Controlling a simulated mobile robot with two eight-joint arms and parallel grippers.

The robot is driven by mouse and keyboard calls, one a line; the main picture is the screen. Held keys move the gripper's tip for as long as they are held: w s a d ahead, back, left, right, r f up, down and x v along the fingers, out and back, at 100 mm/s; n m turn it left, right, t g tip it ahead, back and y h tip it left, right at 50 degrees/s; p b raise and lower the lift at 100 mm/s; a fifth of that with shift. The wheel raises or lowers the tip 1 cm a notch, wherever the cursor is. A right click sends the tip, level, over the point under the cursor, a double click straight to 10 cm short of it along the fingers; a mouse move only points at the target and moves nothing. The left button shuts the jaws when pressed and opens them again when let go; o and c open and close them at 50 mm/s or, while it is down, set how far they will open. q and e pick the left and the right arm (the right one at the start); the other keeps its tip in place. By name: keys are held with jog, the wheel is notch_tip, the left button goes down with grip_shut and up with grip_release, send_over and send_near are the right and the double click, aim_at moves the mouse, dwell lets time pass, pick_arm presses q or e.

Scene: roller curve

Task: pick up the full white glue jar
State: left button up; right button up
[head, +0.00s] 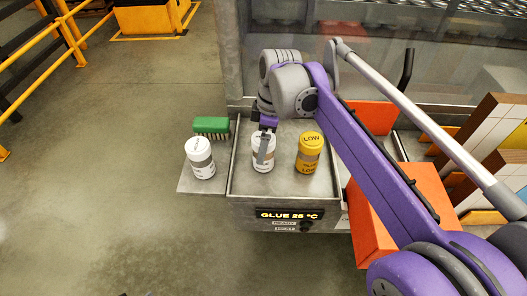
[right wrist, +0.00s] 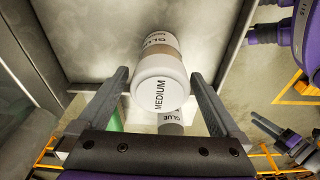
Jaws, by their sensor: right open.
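A white glue jar (head: 199,158) with a grey band stands on the left ledge; its cap lettering is too small to read. A second white jar (head: 257,157) with a beige band stands in the metal tray, partly hidden by my right gripper (head: 264,146). In the right wrist view this jar (right wrist: 160,88) reads MEDIUM and sits between the two open fingers of my right gripper (right wrist: 158,78). The grey-banded jar (right wrist: 171,127) shows partly behind it. A yellow jar (head: 309,152) marked LOW stands to the right.
A green brush (head: 211,127) lies behind the left jar. The metal tray (head: 236,185) has raised walls and a front panel (head: 290,215) reading GLUE 25 °C. Orange panels (head: 368,225) stand to the right. The floor at left is clear up to the yellow railing (head: 68,30).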

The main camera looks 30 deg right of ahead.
jog(key=shift+w+a+f, duration=0.1)
jog(key=shift+f, duration=0.7)
jog(key=c, duration=1.6)
